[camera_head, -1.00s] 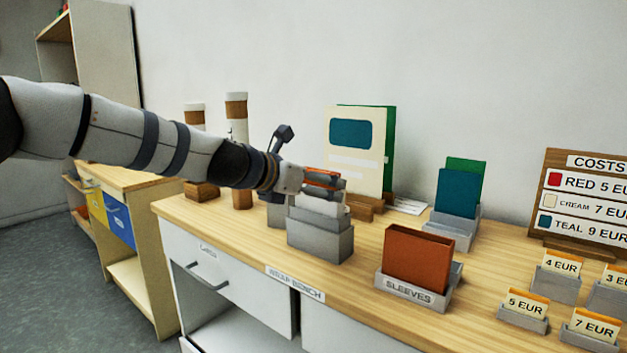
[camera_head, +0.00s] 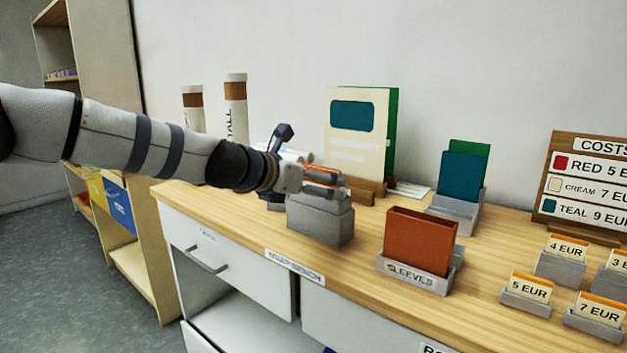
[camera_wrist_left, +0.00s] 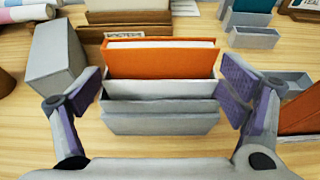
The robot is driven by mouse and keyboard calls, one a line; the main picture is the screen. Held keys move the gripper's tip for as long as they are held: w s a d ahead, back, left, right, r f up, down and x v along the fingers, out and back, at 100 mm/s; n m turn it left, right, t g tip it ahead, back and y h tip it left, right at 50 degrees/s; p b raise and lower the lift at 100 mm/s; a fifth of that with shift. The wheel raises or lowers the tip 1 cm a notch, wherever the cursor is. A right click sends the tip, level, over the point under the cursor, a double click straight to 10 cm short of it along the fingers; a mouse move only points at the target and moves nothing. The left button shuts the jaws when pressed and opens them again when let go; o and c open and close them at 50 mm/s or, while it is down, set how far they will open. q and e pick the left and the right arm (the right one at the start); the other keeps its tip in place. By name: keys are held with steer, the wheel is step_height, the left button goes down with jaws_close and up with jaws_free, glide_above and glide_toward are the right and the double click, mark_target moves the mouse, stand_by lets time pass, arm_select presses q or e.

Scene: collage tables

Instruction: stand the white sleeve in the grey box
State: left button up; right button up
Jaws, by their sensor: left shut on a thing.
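The white sleeve (camera_wrist_left: 160,89) is upright in the left wrist view, with an orange card or booklet (camera_wrist_left: 160,60) standing in it. My left gripper (camera_head: 322,182) is shut on the white sleeve, with one finger at each side edge, seen in the left wrist view (camera_wrist_left: 162,90). The grey box (camera_head: 320,228), with a stepped front, is directly below the gripper. Its front (camera_wrist_left: 160,122) covers the sleeve's lower part in the left wrist view. The sleeve's lower edge is hidden, so I cannot tell whether it touches the box floor. My right gripper is not in view.
A grey holder marked SLEEVES (camera_head: 415,278) with a brown-red sleeve stands to the right. A cream card (camera_head: 355,140) stands behind. A grey block (camera_wrist_left: 55,60) stands close to the left finger. White tubes (camera_head: 235,105) stand at the back left.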

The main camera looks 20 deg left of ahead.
arm_select(q)
steer(key=shift+r, duration=0.1)
steer(key=o, duration=1.3)
steer(key=v, duration=0.7)
steer(key=shift+s+a+r, duration=0.1)
steer(key=shift+s, duration=0.1)
